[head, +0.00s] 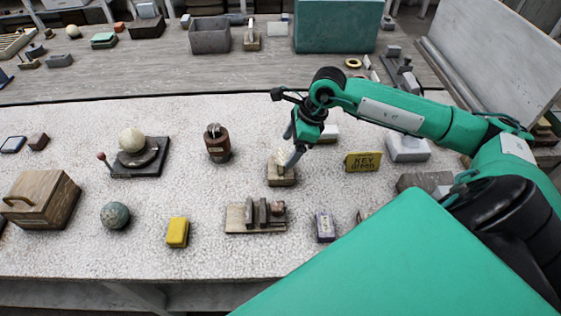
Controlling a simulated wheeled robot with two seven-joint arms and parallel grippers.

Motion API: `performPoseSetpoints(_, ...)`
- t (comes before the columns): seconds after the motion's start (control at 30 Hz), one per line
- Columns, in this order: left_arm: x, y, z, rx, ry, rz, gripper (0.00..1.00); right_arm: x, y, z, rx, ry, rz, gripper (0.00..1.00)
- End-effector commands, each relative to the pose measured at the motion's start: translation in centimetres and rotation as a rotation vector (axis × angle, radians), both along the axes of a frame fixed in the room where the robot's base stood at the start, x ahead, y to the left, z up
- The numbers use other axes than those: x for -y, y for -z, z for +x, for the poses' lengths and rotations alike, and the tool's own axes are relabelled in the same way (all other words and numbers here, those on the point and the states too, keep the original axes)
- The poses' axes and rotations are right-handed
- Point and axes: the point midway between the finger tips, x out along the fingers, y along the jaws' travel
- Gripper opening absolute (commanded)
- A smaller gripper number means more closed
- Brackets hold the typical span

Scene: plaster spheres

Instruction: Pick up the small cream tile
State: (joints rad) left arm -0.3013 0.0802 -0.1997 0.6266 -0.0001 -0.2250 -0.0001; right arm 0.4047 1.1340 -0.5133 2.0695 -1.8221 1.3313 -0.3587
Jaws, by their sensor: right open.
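A small cream piece (279,157), which looks like the tile, stands upright on a small wooden block (282,178) near the middle of the speckled table. My right gripper (288,152) comes down over it from the upper right with its jaws open. Its fingers are right at the cream piece and partly cover it. I cannot tell whether they touch it. My left gripper is not in view.
A brown jar (217,143) stands left of the block. A wooden rack (256,216) is in front.

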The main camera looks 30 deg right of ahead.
Motion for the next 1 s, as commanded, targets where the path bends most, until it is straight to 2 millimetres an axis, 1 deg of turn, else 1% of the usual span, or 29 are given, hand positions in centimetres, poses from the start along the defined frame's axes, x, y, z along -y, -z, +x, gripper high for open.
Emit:
performPoseSetpoints(0.17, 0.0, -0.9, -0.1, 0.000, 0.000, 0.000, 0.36, -0.7, 1.0, 0.5, -0.003, 0.000, 0.004, 0.80)
performPoseSetpoints(0.3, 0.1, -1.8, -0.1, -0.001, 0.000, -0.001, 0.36, -1.6, 2.4, 1.2, -0.003, 0.000, 0.005, 0.80)
performPoseSetpoints(0.4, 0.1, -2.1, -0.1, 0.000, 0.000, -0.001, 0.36, -1.9, 3.7, 1.5, -0.003, 0.000, 0.004, 0.80)
performPoseSetpoints(0.5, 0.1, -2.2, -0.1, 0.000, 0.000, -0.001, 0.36, -2.1, 4.4, 1.6, -0.001, 0.000, 0.003, 0.80)
performPoseSetpoints(0.73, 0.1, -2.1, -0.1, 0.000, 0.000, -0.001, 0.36, -2.1, 4.7, 1.6, 0.000, 0.000, 0.001, 0.80)
performPoseSetpoints(0.77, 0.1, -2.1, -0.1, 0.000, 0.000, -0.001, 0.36, -2.1, 4.7, 1.6, 0.000, 0.000, 0.001, 0.76)
performPoseSetpoints(0.8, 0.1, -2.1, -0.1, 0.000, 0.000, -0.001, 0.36, -2.1, 4.7, 1.6, 0.000, 0.000, 0.001, 0.68)
performPoseSetpoints(0.87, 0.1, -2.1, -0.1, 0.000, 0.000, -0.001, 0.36, -2.1, 4.6, 1.6, 0.000, 0.000, 0.001, 0.56)
performPoseSetpoints(0.9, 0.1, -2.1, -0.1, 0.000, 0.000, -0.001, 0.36, -2.1, 4.6, 1.6, 0.000, 0.000, 0.001, 0.49)
performPoseSetpoints(1.0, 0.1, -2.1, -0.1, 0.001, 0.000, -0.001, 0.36, -2.1, 4.6, 1.6, 0.000, 0.000, 0.001, 0.29)
